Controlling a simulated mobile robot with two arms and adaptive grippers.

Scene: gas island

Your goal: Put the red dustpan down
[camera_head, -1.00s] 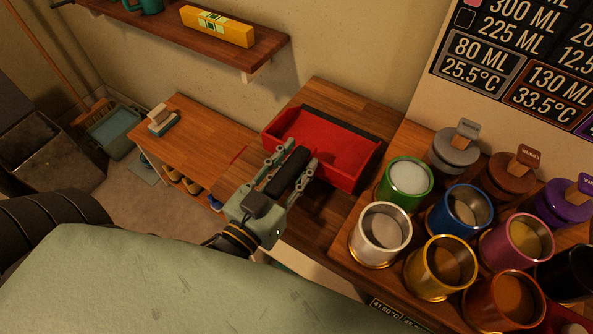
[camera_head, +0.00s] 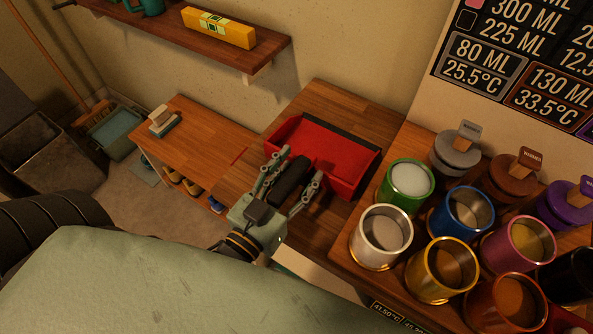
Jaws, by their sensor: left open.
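The red dustpan (camera_head: 335,150) rests on the wooden table top (camera_head: 345,100), near the wall. It has a dark strip along its far edge. My left gripper (camera_head: 292,177) is at the dustpan's near left side, with its fingers spread apart and a black cylindrical part between them, which seems to be the dustpan's handle. I cannot tell whether the fingers touch it. My right gripper is out of view.
Several metal cups, including a green one (camera_head: 406,186) and a white one (camera_head: 380,237), stand close to the dustpan's right. A lower wooden bench (camera_head: 205,135) holds a brush (camera_head: 162,122). A wall shelf (camera_head: 190,35) carries a yellow level (camera_head: 218,27).

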